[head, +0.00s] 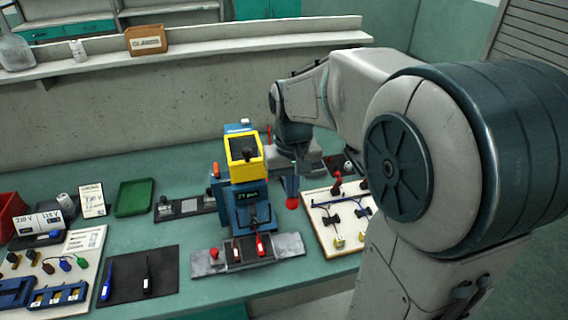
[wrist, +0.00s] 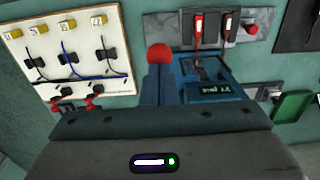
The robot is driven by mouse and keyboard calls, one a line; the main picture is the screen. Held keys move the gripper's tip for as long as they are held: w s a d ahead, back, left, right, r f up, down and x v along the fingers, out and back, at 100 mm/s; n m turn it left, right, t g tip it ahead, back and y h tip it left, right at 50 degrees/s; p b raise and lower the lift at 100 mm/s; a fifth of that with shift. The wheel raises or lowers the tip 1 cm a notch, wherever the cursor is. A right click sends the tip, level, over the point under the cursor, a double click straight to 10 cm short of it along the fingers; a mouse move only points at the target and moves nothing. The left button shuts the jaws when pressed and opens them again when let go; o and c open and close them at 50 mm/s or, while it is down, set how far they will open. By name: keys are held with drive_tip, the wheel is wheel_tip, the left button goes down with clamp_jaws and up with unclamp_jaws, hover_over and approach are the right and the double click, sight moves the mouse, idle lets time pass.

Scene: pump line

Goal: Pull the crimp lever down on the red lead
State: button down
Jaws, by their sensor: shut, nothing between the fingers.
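The crimp press (head: 243,190) is blue with a yellow head and stands mid-bench; part of it also shows in the wrist view (wrist: 208,88). A red ball knob (head: 292,203), which looks like the crimp lever's end, is at the press's right side. My gripper (head: 290,184) is shut and empty, pointing down with its fingertips right at the knob. In the wrist view the knob (wrist: 159,60) shows just past the fingertips; I cannot tell whether they touch. The lever's shaft is hidden. The red lead (head: 260,246) lies on the grey plate in front of the press, also in the wrist view (wrist: 198,28).
A second, dark lead (head: 236,251) and a red button (head: 213,253) are on the same plate. A pale wiring board (head: 325,222) stands close right of the press. A green tray (head: 134,197) and a black mat (head: 137,277) lie left.

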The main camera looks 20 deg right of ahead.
wheel_tip(320, 180, up, 7)
drive_tip(key=w+p, duration=0.1)
drive_tip(key=p, duration=0.4)
drive_tip(key=shift+f, duration=0.1)
idle(0.3)
drive_tip(key=s+t, duration=0.3)
drive_tip(key=s, duration=1.1)
drive_tip(key=shift+s+f, duration=0.15)
drive_tip(key=shift+f, duration=0.05)
